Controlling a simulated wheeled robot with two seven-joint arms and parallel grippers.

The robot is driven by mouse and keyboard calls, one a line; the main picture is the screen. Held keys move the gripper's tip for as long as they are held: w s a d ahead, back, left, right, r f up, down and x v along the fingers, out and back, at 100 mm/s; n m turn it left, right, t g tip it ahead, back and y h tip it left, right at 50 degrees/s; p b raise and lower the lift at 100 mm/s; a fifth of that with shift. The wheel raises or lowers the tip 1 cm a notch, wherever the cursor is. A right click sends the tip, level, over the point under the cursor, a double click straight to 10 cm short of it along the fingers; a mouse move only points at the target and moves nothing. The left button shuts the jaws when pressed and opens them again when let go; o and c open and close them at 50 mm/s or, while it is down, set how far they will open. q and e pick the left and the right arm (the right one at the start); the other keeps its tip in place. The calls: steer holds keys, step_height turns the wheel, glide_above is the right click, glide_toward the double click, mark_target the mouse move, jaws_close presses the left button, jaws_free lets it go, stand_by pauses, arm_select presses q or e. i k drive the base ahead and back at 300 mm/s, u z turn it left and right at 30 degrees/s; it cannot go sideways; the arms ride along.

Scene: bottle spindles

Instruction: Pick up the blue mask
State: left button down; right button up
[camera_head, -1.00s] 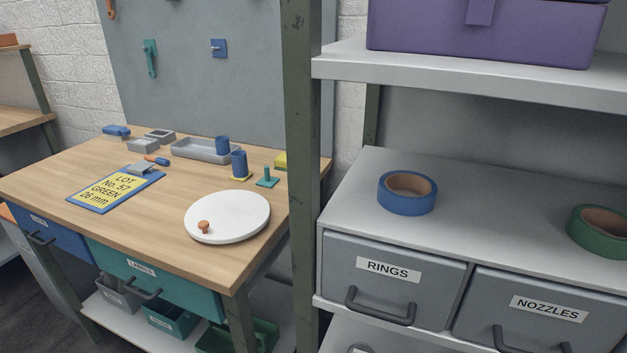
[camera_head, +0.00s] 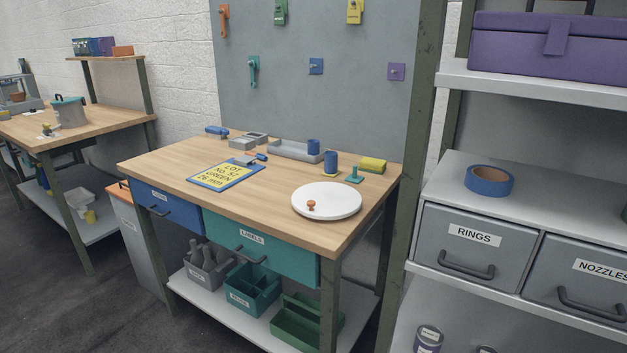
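Nothing in view is plainly a mask; several blue things show. A blue tape roll (camera_head: 489,180) lies flat on top of the grey drawer unit at the right. A blue cylinder (camera_head: 330,162) stands on a small yellow base on the wooden workbench. Another blue cylinder (camera_head: 313,147) stands at the grey tray; its lower part is hidden. A blue object (camera_head: 216,131) lies at the bench's back left. A blue piece (camera_head: 316,66) hangs on the pegboard. Neither of my grippers is in view.
The workbench (camera_head: 185,172) holds a white round turntable (camera_head: 335,201), a clipboard reading "LOT No. 57 GREEN 26 mm" (camera_head: 224,175) and a grey tray (camera_head: 290,151). A green post (camera_head: 410,140) stands between bench and shelves. Open floor (camera_head: 60,310) lies at the left.

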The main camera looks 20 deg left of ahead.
mark_target(312, 144)
steer(key=u, duration=0.5)
steer(key=i, duration=1)
steer(key=k, duration=0.5)
steer(key=z, duration=3.75)
steer(key=k, duration=2.6)
steer(key=u, duration=0.3)
